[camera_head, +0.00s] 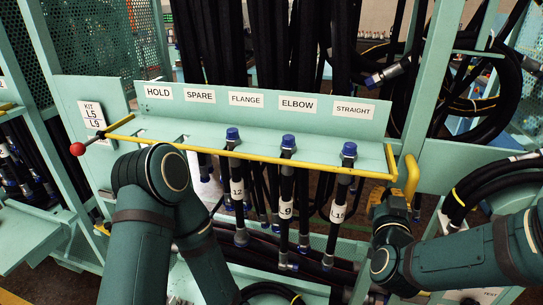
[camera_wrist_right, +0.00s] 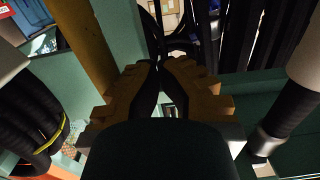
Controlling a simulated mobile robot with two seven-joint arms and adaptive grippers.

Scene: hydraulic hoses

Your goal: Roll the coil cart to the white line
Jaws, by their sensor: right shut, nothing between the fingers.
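I cannot make out for certain a coil cart or a white line in either view. A teal rack panel (camera_head: 210,125) with a yellow bar (camera_head: 260,156) fills the middle of the head view. A yellow upright handle (camera_head: 411,180) stands at the panel's right end. My right gripper (camera_head: 385,200) is beside and just left of this handle, in front of the rack. In the right wrist view its brown fingers (camera_wrist_right: 159,68) are shut with nothing between them, and a yellow upright (camera_wrist_right: 85,40) is to their left. My left arm bends down at the left; its gripper does not show.
Hoses with blue caps (camera_head: 287,141) hang at the yellow bar under labels such as FLANGE and ELBOW. Teal posts (camera_head: 420,90) stand close by.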

